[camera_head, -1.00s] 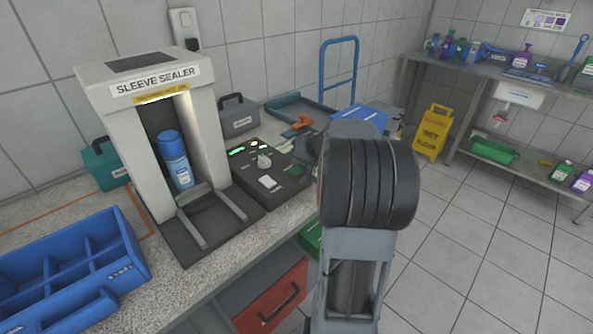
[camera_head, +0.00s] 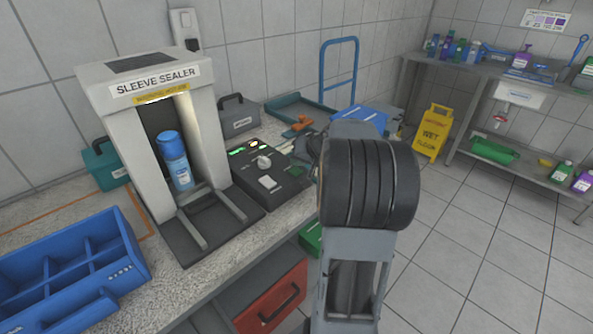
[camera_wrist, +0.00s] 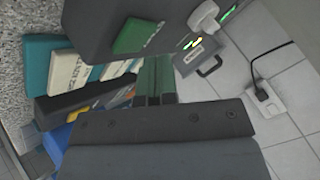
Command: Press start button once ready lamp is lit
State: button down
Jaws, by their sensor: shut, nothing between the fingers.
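The sleeve sealer (camera_head: 146,80) stands on the counter with a blue bottle (camera_head: 174,160) upright inside. Its dark control box (camera_head: 250,190) carries a green lit strip (camera_head: 237,151), a small pale-yellow light (camera_head: 254,143), a grey knob (camera_head: 264,161) and a white switch. I cannot read which light is the ready lamp.
A blue divided tray (camera_head: 75,265) sits at the counter's left front. Behind the control box are a grey case (camera_head: 238,117) and a teal tray (camera_head: 290,110) with an orange tool. A yellow wet-floor sign (camera_head: 433,133) stands on open floor at right.

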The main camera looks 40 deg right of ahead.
aim_at(297, 170)
jog(key=shift+f+b, duration=0.15)
jog(key=shift+b, duration=0.15)
dwell(0.4)
jog(key=shift+f+b, duration=0.3)
jog(key=shift+b, duration=0.15)
jog(key=shift+f+b, duration=0.35)
jog(key=shift+b, duration=0.2)
dwell(0.6)
jog(key=shift+r, duration=0.15)
dwell(0.3)
jog(key=shift+r+p, duration=0.4)
jog(key=shift+r, duration=0.25)
jog(key=shift+r, duration=0.1)
jog(key=shift+r+p, duration=1.5)
jog(key=shift+r, duration=0.95)
